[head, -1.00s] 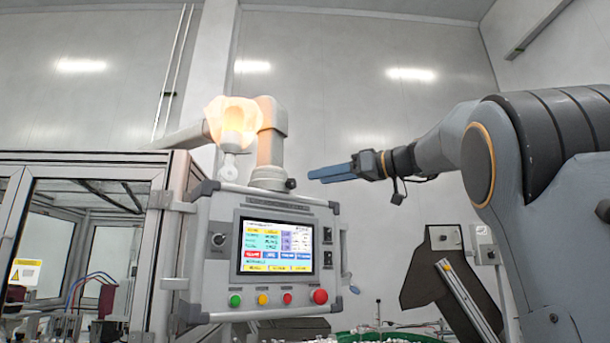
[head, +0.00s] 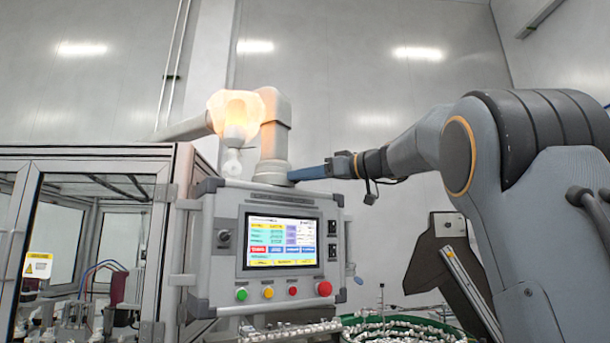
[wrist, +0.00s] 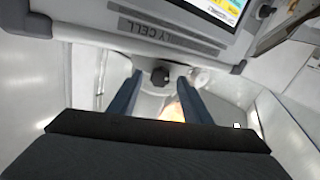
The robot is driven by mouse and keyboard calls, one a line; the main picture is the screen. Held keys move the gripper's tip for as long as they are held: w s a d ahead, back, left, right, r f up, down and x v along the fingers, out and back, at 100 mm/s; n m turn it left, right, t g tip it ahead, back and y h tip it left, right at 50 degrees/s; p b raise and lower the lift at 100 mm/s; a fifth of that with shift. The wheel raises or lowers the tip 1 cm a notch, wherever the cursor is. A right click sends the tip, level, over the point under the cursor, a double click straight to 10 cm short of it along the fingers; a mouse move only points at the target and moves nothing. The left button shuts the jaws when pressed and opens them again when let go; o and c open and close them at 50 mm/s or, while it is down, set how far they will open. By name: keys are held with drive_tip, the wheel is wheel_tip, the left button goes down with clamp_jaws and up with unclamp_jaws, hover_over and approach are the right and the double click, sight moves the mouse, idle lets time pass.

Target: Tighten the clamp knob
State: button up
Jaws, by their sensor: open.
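The clamp knob (wrist: 160,76) is a small dark knob on the pale collar above the control panel. In the wrist view it sits between the tips of my gripper's two blue fingers (wrist: 159,80), with a gap on either side. In the head view my gripper (head: 291,175) reaches in from the right, with its fingertips at the collar (head: 270,171) on top of the panel. The fingers hide the knob there. The jaws are open and I see no contact with the knob.
The control panel (head: 228,285) with screen and buttons lies just below my fingers. A pale jointed arm with a glowing lamp (head: 236,112) rises from the collar. A glazed cabinet (head: 165,215) stands left. A green-rimmed bowl (head: 440,331) of small white parts is lower right.

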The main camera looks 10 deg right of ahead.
drive_tip(key=c, duration=1)
drive_tip(key=shift+c, duration=0.2)
drive_tip(key=shift+b, duration=0.3)
drive_tip(key=shift+m+b, duration=1.45)
drive_tip(key=shift+m, duration=1.75)
drive_tip(key=o, duration=1)
drive_tip(key=shift+o, duration=0.2)
drive_tip(key=shift+d, duration=0.1)
